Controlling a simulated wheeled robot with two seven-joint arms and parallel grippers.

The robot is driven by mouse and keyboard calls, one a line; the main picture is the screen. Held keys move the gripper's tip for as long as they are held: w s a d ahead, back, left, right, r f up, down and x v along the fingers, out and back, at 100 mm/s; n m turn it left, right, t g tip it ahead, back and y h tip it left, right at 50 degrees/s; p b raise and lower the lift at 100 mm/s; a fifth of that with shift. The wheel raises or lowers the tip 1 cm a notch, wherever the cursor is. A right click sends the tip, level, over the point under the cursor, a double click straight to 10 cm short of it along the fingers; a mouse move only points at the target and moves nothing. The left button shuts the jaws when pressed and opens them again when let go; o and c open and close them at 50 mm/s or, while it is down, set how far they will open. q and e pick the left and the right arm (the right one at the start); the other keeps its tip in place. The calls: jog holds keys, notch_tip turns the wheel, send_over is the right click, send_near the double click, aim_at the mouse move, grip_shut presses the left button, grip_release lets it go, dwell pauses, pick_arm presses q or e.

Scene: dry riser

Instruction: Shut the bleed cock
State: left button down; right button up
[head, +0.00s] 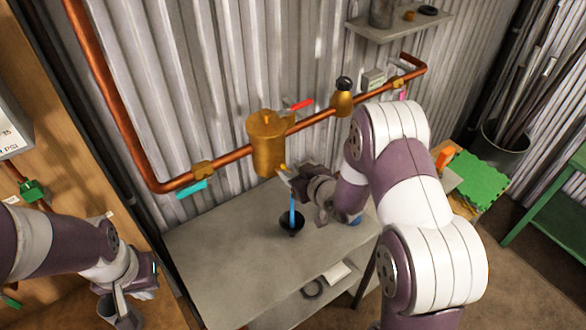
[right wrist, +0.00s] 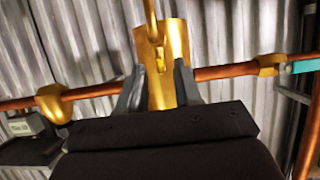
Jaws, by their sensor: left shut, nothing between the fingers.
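The brass vessel (head: 267,140) hangs on the copper pipe. At its lower right is a small yellow fitting (head: 283,168), which looks like the bleed cock; its lever is hard to make out. A blue stream (head: 292,212) runs down below it into a black bowl (head: 291,224) on the bench. My right gripper (head: 290,177) is beside the fitting. In the right wrist view its fingers (right wrist: 158,88) stand apart, with the brass vessel (right wrist: 174,42) showing between them; contact cannot be told. My left gripper (head: 118,302) is shut and empty at the lower left.
The grey bench (head: 215,255) is mostly clear. A red-handled valve (head: 298,105), a brass fitting with a black top (head: 342,97) and a teal-handled valve (head: 195,186) sit along the pipe (head: 230,157). A shelf (head: 400,25) is above. A green mat (head: 477,180) lies at the right.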

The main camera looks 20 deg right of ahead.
jog(key=shift+w+a, duration=0.15)
jog(key=shift+a, duration=0.2)
jog(key=shift+d, duration=0.25)
grip_shut()
pick_arm(q)
jog(key=shift+a, duration=0.15)
pick_arm(e)
jog(key=shift+a, duration=0.1)
